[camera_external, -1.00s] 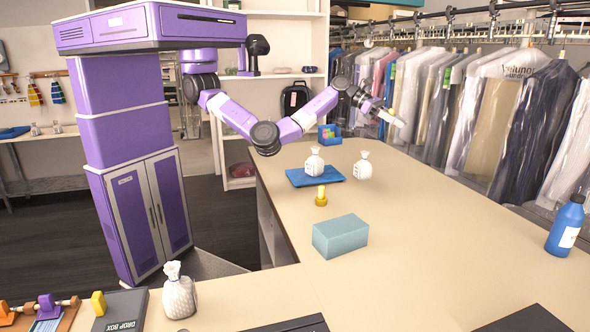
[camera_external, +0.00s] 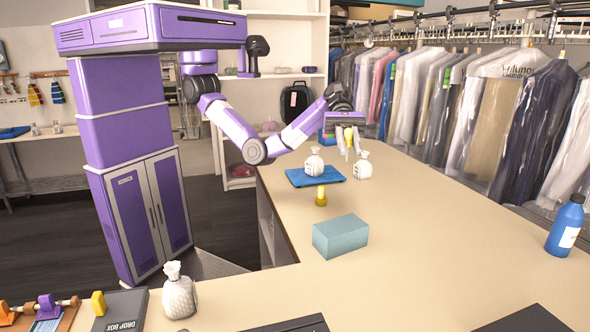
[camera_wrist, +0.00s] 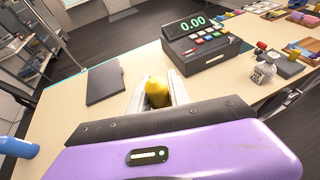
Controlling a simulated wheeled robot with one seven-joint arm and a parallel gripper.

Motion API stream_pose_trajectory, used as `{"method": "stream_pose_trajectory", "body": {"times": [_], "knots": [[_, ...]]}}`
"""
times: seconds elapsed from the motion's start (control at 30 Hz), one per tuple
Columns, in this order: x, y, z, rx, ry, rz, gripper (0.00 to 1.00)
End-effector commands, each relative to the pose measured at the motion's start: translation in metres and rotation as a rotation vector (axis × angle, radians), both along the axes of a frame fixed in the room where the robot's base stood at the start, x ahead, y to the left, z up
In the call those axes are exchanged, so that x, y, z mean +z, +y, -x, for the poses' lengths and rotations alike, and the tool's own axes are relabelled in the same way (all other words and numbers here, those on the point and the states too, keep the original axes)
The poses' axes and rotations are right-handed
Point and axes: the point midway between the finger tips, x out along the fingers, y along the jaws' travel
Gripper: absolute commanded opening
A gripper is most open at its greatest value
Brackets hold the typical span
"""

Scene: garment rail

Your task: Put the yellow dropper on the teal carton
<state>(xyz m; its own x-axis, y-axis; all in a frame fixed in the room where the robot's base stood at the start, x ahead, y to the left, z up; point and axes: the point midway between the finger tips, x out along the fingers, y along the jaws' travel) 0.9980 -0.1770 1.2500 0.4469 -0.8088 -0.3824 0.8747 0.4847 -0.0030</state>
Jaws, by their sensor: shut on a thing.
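My gripper (camera_external: 349,146) is shut on a yellow object, which I take to be the yellow dropper (camera_external: 348,134). It also shows between the fingers in the wrist view (camera_wrist: 157,92), its lower part hidden. The teal carton (camera_external: 340,236) is a plain block lying on the counter, nearer the camera and well below my gripper. Nothing is on its top. It does not show clearly in the wrist view.
Another yellow item with a golden base (camera_external: 320,196) stands between the carton and the blue cloth (camera_external: 300,178). A blue bottle (camera_external: 567,226) stands at the right. The counter right of the carton is clear.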

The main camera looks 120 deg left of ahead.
Motion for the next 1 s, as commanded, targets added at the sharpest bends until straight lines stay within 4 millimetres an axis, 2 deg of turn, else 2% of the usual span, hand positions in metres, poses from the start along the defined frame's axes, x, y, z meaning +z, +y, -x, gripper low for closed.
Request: {"method": "stream_pose_trajectory", "body": {"times": [0.17,0.6,0.7,1.0], "knots": [[-0.033,0.000,0.003,-0.003,0.008,-0.001,0.00],[-0.135,0.000,0.003,-0.002,0.006,0.000,0.00],[-0.149,0.000,0.002,-0.002,0.004,0.000,0.00],[-0.171,0.001,0.002,-0.001,0.005,-0.001,0.00]]}}
